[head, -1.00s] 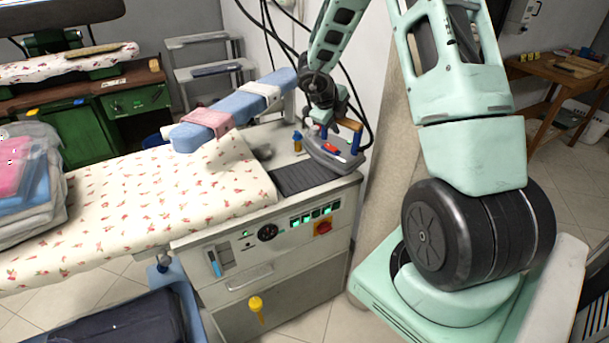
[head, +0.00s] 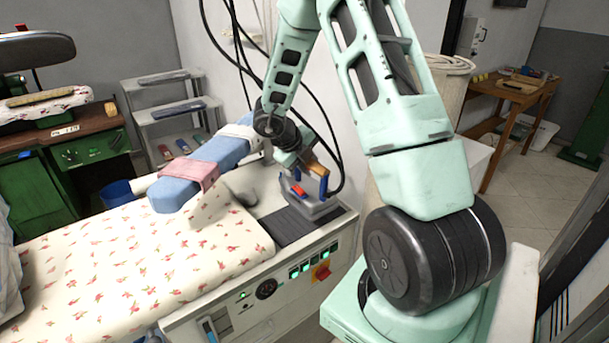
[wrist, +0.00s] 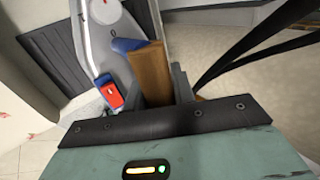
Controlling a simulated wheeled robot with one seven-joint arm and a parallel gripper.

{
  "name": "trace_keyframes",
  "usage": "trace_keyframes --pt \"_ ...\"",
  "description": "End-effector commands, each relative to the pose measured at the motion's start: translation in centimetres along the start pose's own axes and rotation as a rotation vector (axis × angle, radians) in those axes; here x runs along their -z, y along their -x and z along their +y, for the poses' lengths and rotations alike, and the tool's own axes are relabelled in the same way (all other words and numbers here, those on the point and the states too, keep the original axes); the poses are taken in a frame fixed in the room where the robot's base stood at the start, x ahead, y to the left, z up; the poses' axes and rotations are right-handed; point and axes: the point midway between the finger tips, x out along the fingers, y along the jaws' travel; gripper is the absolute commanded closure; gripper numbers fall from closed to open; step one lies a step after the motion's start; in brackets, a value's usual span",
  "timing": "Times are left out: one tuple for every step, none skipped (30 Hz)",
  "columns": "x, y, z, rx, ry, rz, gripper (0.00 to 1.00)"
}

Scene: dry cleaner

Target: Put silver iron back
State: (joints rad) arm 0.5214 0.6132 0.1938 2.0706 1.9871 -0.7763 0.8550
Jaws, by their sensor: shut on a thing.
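The silver iron (head: 310,203) has a grey body, a wooden handle, a red switch and blue parts. In the head view it is at the right end of the ironing station, just beside and partly over the dark ribbed rest pad (head: 292,226). My gripper (head: 302,165) is shut on its handle from above. In the wrist view the wooden handle (wrist: 151,72) runs up from my gripper, with the red switch (wrist: 108,92) beside it. The ribbed pad (wrist: 62,50) shows at the upper left. I cannot tell whether the iron's sole touches the surface.
A flowered ironing board (head: 130,260) lies left of the pad. A blue sleeve board (head: 200,175) with a pink cloth stands behind it. Black cables (head: 325,120) hang by the wall near the iron. Grey shelves (head: 170,110) stand at the back.

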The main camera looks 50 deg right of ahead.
Motion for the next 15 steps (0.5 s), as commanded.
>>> trace_keyframes --pt "-0.1 -0.5 0.3 0.004 0.002 -0.002 1.00" --pt "-0.1 -0.8 0.5 0.004 0.001 -0.002 1.00" --pt "-0.1 -1.2 0.8 0.004 0.001 -0.002 1.00" --pt "-0.1 -1.6 1.0 0.004 0.001 -0.002 1.00" --pt "-0.1 -1.9 1.1 0.004 0.000 -0.002 1.00" --pt "-0.2 -2.1 1.3 0.004 0.000 -0.003 1.00" --pt "-0.2 -2.4 1.5 0.004 0.000 -0.004 1.00" --pt "-0.2 -2.5 1.6 0.004 -0.001 -0.004 1.00" --pt "-0.2 -2.7 1.7 0.004 -0.001 -0.004 1.00" --pt "-0.2 -2.8 1.7 0.004 -0.001 -0.004 1.00" --pt "-0.2 -2.9 1.8 0.004 -0.002 -0.004 1.00" --pt "-0.2 -3.0 1.9 0.005 -0.001 -0.005 1.00" --pt "-0.2 -3.1 2.0 0.005 -0.001 -0.005 1.00" --pt "-0.2 -3.3 2.1 0.005 -0.001 -0.004 1.00" --pt "-0.2 -3.7 2.4 0.005 0.001 -0.003 1.00"
